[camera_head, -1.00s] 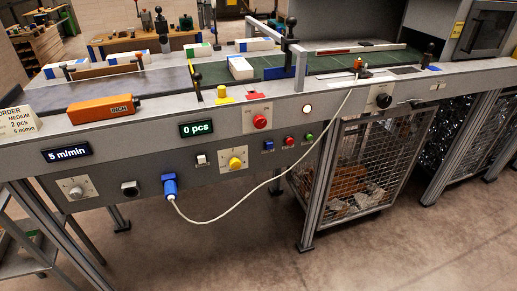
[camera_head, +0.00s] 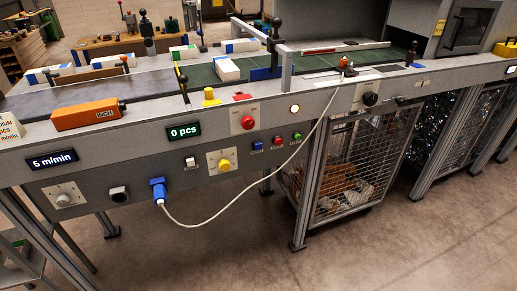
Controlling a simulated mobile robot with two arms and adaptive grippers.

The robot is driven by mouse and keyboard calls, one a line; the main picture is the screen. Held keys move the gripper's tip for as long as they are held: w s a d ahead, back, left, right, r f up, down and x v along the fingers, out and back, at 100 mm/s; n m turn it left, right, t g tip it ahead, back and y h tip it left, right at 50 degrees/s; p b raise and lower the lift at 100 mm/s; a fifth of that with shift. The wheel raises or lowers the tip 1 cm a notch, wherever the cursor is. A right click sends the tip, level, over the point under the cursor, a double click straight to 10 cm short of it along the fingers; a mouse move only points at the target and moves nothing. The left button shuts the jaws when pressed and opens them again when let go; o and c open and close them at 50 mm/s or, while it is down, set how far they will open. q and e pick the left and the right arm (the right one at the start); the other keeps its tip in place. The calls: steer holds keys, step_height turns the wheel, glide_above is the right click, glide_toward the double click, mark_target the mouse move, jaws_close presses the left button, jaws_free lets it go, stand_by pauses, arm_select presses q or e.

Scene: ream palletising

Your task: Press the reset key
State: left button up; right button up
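On the front panel of the conveyor machine sits a row of small keys: a blue key (camera_head: 257,145), a red key (camera_head: 277,141) and a green key (camera_head: 297,136). Their labels are too small to read, so I cannot tell for certain which is the reset key. A white switch (camera_head: 190,162) and a yellow knob (camera_head: 224,165) sit to their left. A larger red button (camera_head: 248,122) is above them. A display (camera_head: 184,131) reads 0 pcs. Neither of my grippers is in view.
A blue plug (camera_head: 158,190) with a white cable (camera_head: 250,195) hangs across the panel front. A wire mesh cage (camera_head: 352,165) stands under the machine at right. White reams (camera_head: 228,69) lie on the belt. The floor in front (camera_head: 240,255) is clear.

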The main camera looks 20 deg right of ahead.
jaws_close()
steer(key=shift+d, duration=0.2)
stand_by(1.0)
